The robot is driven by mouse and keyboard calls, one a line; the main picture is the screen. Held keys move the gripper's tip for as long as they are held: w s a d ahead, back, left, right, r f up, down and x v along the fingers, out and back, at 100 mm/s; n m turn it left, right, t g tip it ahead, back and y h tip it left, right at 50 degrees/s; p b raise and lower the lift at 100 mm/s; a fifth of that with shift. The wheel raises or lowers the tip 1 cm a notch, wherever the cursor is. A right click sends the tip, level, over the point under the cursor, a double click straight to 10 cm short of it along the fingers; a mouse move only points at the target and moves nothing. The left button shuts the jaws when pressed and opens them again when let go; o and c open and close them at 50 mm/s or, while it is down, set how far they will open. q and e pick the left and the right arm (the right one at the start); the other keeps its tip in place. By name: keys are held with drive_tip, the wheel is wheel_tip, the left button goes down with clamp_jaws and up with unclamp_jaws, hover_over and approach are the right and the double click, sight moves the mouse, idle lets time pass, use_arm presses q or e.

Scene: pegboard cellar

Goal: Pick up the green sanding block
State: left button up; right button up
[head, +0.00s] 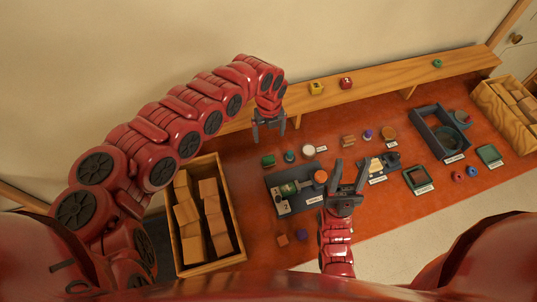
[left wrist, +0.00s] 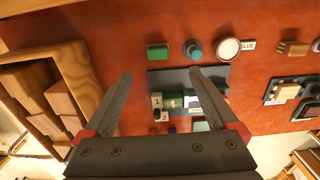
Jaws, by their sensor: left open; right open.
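A small green block (head: 268,161), which looks like the sanding block, lies on the red-brown bench top left of a small teal knob (head: 289,156). My left gripper (head: 269,132) is open and empty, above and behind the block in the head view. In the left wrist view the green block (left wrist: 157,51) shows whole, beyond the tips of my open left gripper (left wrist: 160,74) and apart from them. My right gripper (head: 351,170) is open and empty over the bench, right of the dark tray (head: 306,200).
A wooden crate of blocks (head: 240,252) stands at the left, another crate (head: 481,97) at the far right. A raised wooden shelf (head: 385,76) runs along the back. A white round piece (head: 308,150) sits right of the knob. Bare bench lies left of the block.

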use_arm(q)
drive_tip(key=b, duration=0.3)
hover_over(269, 158)
wheel_tip(269, 158, down, 5)
drive_tip(key=shift+f, duration=0.1)
drive_tip(key=f+b, duration=0.1)
drive_tip(key=f, duration=0.1)
drive_tip(key=w+f+b, duration=0.1)
drive_tip(key=f, duration=0.1)
drive_tip(key=shift+f+b, duration=0.25)
drive_tip(key=shift+b, duration=0.15)
drive_tip(key=shift+s+f, duration=0.35)
drive_tip(key=shift+f, duration=0.05)
drive_tip(key=f+b, duration=0.1)
drive_tip(key=f, duration=0.1)
drive_tip(key=f+b, duration=0.1)
drive_tip(key=f, duration=0.1)
drive_tip(key=shift+s+f, duration=0.2)
drive_tip(key=shift+f, duration=0.2)
drive_tip(key=shift+r, duration=0.2)
drive_tip(key=shift+c, duration=1)
drive_tip(key=c, duration=1.1)
